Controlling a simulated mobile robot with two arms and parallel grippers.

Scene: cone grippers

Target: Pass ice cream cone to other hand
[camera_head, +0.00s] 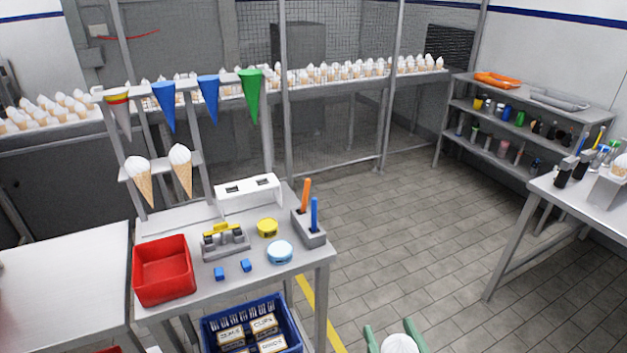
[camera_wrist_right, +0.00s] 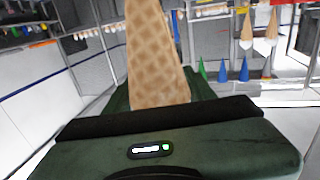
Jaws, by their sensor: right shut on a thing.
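My right gripper (camera_head: 392,335) shows at the bottom edge of the head view, with two green fingers on either side of a white ice cream top (camera_head: 399,344). In the right wrist view the tan waffle cone (camera_wrist_right: 155,55) of this ice cream stands up from the green gripper body, and the gripper is shut on it. Its white top is not seen in the wrist view. My left gripper is in neither view.
A table with a red bin (camera_head: 163,268), a grey holder (camera_head: 308,228) and two ice cream cones on a rack (camera_head: 160,165) is at left. A blue crate (camera_head: 252,325) sits below. Shelves (camera_head: 520,120) stand at the back right. The tiled floor (camera_head: 400,230) between is clear.

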